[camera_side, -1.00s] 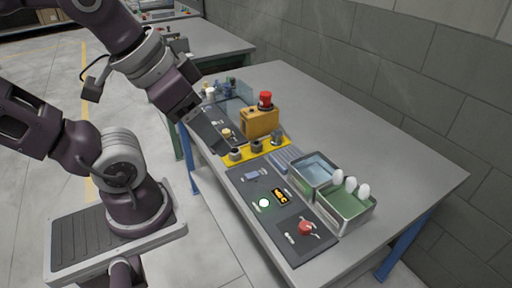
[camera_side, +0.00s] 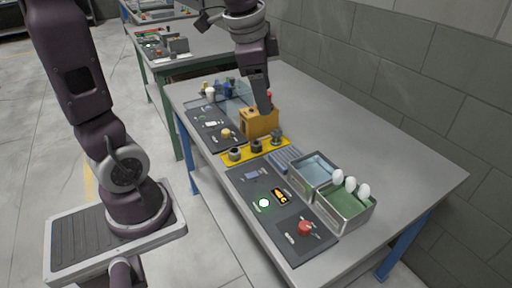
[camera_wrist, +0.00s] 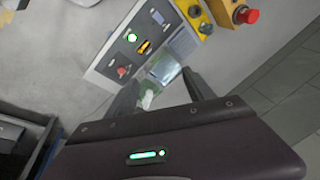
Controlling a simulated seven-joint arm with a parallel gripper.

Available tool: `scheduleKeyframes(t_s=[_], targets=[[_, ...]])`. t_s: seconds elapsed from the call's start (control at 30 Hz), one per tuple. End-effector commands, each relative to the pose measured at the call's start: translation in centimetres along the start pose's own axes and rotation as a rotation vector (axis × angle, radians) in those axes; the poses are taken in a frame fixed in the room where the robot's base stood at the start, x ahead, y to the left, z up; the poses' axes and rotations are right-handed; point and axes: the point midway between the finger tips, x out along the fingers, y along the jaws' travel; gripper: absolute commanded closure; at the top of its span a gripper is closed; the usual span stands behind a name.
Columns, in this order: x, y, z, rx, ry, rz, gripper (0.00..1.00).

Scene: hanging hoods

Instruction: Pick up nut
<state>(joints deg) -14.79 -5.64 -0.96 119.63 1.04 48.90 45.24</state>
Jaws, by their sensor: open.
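Several small grey nut-like parts stand in a row on a yellow strip (camera_side: 247,158). I see a left one (camera_side: 235,153), a middle one (camera_side: 257,146) and a right one (camera_side: 276,137); which is the nut meant, I cannot tell. Two of these parts also show at the top of the wrist view (camera_wrist: 194,11).
A yellow box (camera_side: 259,122) with a red button (camera_wrist: 252,15) stands behind the strip. A dark panel (camera_side: 240,180) with a green light lies in front. A blue-lined bin (camera_side: 313,170) and a green-lined bin (camera_side: 345,208) with white bulbs stand right. The table's right side is clear.

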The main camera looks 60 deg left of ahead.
Motion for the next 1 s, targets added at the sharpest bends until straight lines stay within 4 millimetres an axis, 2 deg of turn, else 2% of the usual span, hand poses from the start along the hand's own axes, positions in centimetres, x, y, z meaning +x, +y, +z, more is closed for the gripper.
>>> scheduleKeyframes(t_s=[0.03,0.07,0.1,0.17,0.2,0.3,0.4,0.53,0.9,1.0], targets=[[3.0,-3.3,-0.6,0.096,-0.045,0.031,0.38],[4.9,-5.2,-0.7,0.168,-0.065,0.049,0.38],[7.6,-7.6,-0.6,0.265,-0.087,0.079,0.38],[12.0,-10.9,0.2,0.406,-0.108,0.128,0.38],[14.9,-12.8,1.1,0.491,-0.114,0.159,0.38],[21.3,-15.8,3.7,0.668,-0.113,0.230,0.38],[25.4,-17.1,5.8,0.782,-0.100,0.274,0.38],[27.8,-17.4,6.9,0.840,-0.090,0.295,0.38],[33.4,-16.0,8.5,0.844,-0.089,0.298,0.38],[34.0,-15.9,8.6,0.843,-0.090,0.295,0.38]])
